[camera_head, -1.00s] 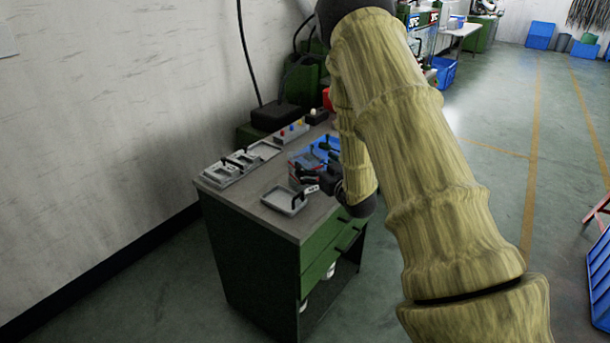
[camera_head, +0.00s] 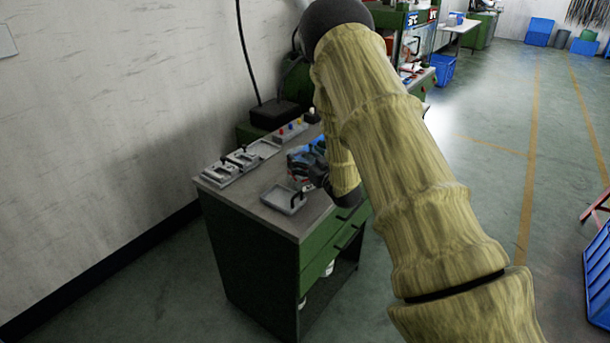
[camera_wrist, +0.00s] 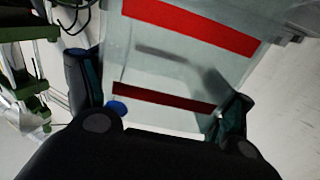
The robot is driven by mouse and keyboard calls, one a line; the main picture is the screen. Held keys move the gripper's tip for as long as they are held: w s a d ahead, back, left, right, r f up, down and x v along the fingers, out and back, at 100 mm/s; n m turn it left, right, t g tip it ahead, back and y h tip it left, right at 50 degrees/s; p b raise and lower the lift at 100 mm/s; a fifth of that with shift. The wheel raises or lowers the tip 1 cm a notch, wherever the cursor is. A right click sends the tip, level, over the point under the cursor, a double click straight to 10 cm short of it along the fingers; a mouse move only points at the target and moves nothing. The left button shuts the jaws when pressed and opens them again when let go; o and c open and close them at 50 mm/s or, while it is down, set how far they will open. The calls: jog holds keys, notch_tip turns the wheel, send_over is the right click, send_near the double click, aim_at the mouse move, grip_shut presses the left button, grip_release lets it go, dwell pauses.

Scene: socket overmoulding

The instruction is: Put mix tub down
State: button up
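My gripper (camera_head: 312,174) is low over the bench top in the head view, partly behind my own arm. In the wrist view its two dark fingers (camera_wrist: 160,98) stand wide apart, with no object clearly held between them. I cannot pick out the mix tub with certainty. White rounded vessels, one at the cabinet's opening (camera_head: 329,267), show partly below the drawers. A small white thing (camera_head: 312,115) stands at the back of the bench beside my arm.
A button box (camera_head: 290,130) stands behind. A pale panel with red stripes (camera_wrist: 180,60) fills the wrist view's middle.

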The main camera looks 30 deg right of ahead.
jog(key=c, duration=0.6)
jog(key=shift+r, duration=0.1)
jog(key=shift+r+b, duration=0.6)
jog(key=shift+r, duration=4.3)
